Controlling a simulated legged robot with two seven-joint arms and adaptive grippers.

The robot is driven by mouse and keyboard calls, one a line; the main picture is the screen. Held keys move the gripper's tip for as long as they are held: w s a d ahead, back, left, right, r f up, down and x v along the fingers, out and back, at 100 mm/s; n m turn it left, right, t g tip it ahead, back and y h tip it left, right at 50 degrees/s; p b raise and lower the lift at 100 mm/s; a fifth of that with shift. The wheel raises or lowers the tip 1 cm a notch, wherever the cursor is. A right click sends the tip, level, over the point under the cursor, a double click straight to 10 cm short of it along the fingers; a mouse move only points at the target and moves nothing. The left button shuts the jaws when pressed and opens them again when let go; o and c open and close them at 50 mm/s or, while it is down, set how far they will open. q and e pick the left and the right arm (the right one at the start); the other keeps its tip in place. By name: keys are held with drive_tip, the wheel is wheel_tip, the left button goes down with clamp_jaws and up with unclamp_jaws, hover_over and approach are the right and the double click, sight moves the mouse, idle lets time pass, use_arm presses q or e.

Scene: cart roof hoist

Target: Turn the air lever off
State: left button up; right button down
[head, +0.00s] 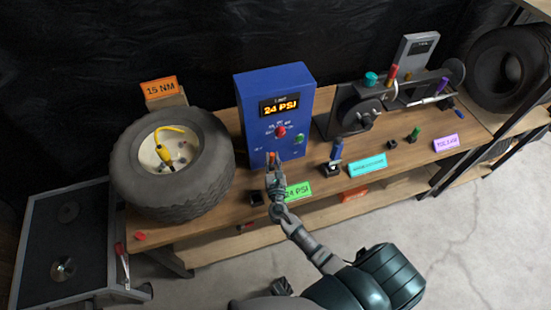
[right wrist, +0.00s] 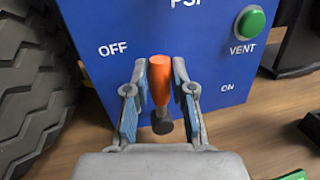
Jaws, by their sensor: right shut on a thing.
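The air lever (right wrist: 160,80) has an orange handle with a dark knob at its lower end, on the front of a blue control box (head: 250,130). In the right wrist view the handle points up, between the OFF label (right wrist: 113,48) at left and the ON label (right wrist: 228,87) at lower right. My right gripper (head: 273,160) is at the lower front of the box, its two fingers on either side of the orange handle, shut on it. In the head view the gripper hides most of the lever. The box display reads 24 PSI. My left gripper is not in view.
A green VENT button (right wrist: 250,22) and a red button (head: 281,131) are on the box front. A green 24 PSI sign (head: 299,190) is just right of my right gripper. Wheel equipment (head: 360,112) stands further right.

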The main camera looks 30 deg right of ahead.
drive_tip(key=shift+a+f+n, duration=0.25)
drive_tip(key=shift+a+n, duration=0.05)
drive_tip(key=shift+n, duration=0.2)
drive_tip(key=c, duration=1)
unclamp_jaws()
drive_tip(key=shift+f, duration=0.1)
drive_tip(key=shift+c, duration=0.2)
drive_tip(key=shift+o, duration=0.4)
drive_tip(key=shift+r, duration=0.2)
drive_tip(key=shift+a, duration=0.1)
drive_tip(key=v, duration=1.1)
drive_tip(key=shift+s+a+f, duration=0.15)
drive_tip(key=shift+s+f, duration=0.1)
drive_tip(key=shift+s, duration=0.15)
